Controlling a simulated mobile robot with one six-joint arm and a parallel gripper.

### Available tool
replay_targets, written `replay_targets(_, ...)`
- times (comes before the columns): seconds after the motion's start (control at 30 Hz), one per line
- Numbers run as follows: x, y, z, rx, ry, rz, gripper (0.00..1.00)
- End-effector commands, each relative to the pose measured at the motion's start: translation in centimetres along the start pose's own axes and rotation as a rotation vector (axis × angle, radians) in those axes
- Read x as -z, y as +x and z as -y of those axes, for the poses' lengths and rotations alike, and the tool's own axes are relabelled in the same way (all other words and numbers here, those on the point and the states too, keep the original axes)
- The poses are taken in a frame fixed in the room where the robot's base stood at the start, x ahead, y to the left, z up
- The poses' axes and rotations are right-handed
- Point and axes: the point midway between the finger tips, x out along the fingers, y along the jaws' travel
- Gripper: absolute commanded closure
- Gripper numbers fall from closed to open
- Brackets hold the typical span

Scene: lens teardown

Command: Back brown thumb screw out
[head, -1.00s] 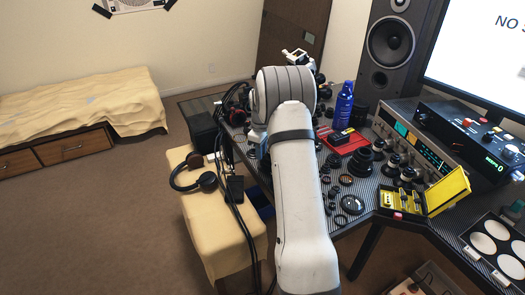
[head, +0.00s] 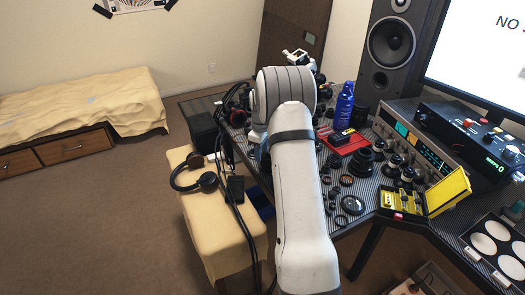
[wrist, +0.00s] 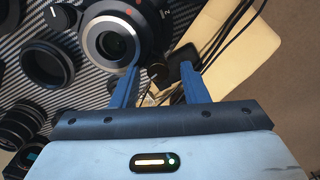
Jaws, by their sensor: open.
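My gripper (wrist: 160,69) shows in the wrist view with its two blue fingers apart. A lens (wrist: 108,41) with a silver ring and dark barrel lies just ahead of the left fingertip; I cannot tell if they touch. A small dark round piece (wrist: 158,73) shows between the fingers; I cannot tell whether it is the brown thumb screw. No brown thumb screw can be made out clearly in either view. In the head view my arm hides my gripper and the part of the bench behind it.
Black rings and lens parts (wrist: 47,62) crowd the patterned bench left of my gripper. Black cables (wrist: 215,45) run over the bench edge, beside a yellow padded stool (head: 225,225). An open yellow case (head: 447,190) and a red tray (head: 350,147) stand on the bench.

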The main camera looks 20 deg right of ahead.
Motion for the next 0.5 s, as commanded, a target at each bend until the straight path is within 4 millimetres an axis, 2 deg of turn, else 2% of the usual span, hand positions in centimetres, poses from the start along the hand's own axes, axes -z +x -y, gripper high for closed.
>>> replay_targets(0.27,0.0,-1.8,-0.1,-0.004,-0.001,-0.001,0.57)
replay_targets(0.5,0.1,-5.5,0.0,-0.003,-0.002,-0.001,0.57)
